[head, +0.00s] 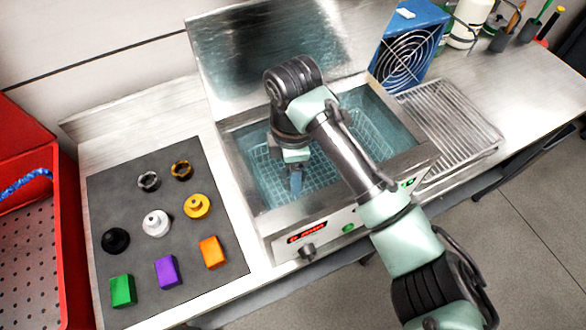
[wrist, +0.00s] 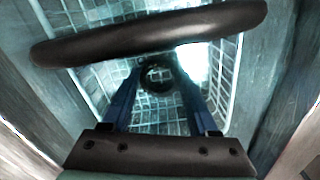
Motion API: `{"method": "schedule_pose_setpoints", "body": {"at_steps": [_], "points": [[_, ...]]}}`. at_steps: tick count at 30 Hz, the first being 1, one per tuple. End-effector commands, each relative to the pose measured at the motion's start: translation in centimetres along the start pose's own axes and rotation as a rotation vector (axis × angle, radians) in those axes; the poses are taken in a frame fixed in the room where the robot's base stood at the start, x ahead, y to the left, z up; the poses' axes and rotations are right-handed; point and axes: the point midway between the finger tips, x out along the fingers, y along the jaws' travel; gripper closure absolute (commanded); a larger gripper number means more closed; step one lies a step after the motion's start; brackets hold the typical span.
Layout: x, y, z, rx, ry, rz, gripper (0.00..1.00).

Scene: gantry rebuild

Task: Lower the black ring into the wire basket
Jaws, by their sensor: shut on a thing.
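My gripper (head: 296,186) points down over the open tank, its blue fingers inside the outline of the wire basket (head: 325,172). In the wrist view the fingers are closed on the black ring (wrist: 157,78), which sits between the tips. Basket mesh (wrist: 85,15) shows around and beyond the ring. How far the ring is above the basket floor I cannot tell. In the head view the ring is not visible, and my arm covers part of the basket.
The metal tank (head: 330,222) has a raised lid (head: 262,45) behind. A wire rack (head: 450,125) and a blue fan (head: 408,45) stand right. The grey mat (head: 135,200) at left holds rings, knobs and blocks. A dark bar (wrist: 150,32) crosses the wrist view.

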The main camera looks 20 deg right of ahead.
Motion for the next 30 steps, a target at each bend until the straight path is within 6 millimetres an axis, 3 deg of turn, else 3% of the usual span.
{"method": "schedule_pose_setpoints", "body": {"at_steps": [1,2,7,16,20,26,30], "points": [[0.0,0.0,0.0,0.0,0.0,0.001,1.0],[0.0,0.0,0.0,0.0,0.0,0.001,0.35],[0.0,0.0,0.0,0.0,0.0,0.001,0.05],[-0.1,0.0,0.0,0.0,0.0,0.0,0.05],[-1.1,0.1,0.0,-0.001,-0.001,0.003,0.05],[-5.0,0.1,0.0,-0.003,-0.002,0.006,0.05],[-8.8,0.1,0.2,0.0,-0.007,0.005,0.05]]}}
